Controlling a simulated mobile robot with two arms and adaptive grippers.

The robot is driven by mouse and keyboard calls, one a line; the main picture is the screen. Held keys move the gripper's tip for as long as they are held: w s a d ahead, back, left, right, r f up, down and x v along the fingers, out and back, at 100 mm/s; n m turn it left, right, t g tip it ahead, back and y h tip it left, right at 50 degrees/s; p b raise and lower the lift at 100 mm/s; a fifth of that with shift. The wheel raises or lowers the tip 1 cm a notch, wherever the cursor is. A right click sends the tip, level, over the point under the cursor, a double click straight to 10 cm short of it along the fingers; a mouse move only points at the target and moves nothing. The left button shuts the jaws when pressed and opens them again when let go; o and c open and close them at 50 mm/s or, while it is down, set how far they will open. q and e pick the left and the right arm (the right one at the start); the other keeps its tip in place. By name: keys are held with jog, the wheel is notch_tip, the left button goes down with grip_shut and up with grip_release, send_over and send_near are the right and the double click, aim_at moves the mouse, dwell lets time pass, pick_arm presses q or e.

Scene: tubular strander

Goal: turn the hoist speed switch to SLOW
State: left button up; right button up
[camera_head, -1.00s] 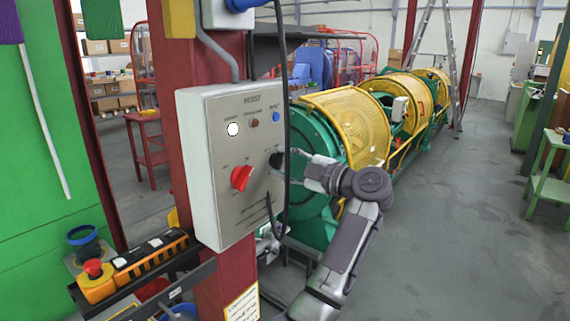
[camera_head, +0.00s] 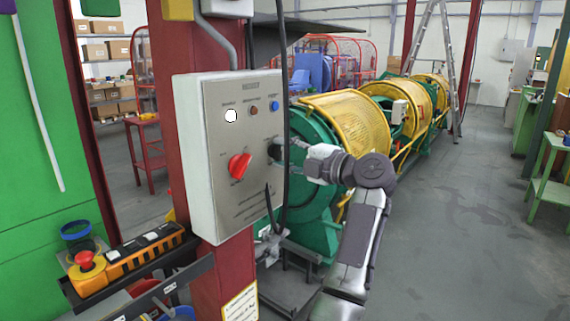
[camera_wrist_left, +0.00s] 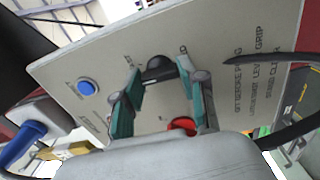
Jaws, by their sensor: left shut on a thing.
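A grey control box (camera_head: 225,200) is fixed to a red post. On its front are a red rotary switch (camera_head: 239,167) and, to the right, a black rotary switch (camera_head: 274,152). My left gripper (camera_head: 282,150) is at the black switch and hides part of it. The left wrist view shows the two green-grey fingers (camera_wrist_left: 159,68) on either side of the black switch (camera_wrist_left: 156,74), shut on it. The red switch (camera_wrist_left: 182,125) shows between the fingers, lower down. Labels around the black switch are too small or hidden to read, so its setting cannot be told. My right gripper is not visible.
A black cable (camera_head: 285,60) hangs by the box's right edge. An orange pendant (camera_head: 145,250) lies on a shelf at lower left.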

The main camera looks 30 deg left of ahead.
pick_arm(q)
jog(key=n+b, duration=0.3)
jog(key=n, duration=0.1)
jog(key=shift+f, duration=0.15)
jog(key=shift+n+b, duration=0.6)
jog(key=shift+n, duration=0.6)
jog(key=o, duration=1.1)
jog(key=shift+o, duration=0.2)
jog(key=shift+r, duration=0.2)
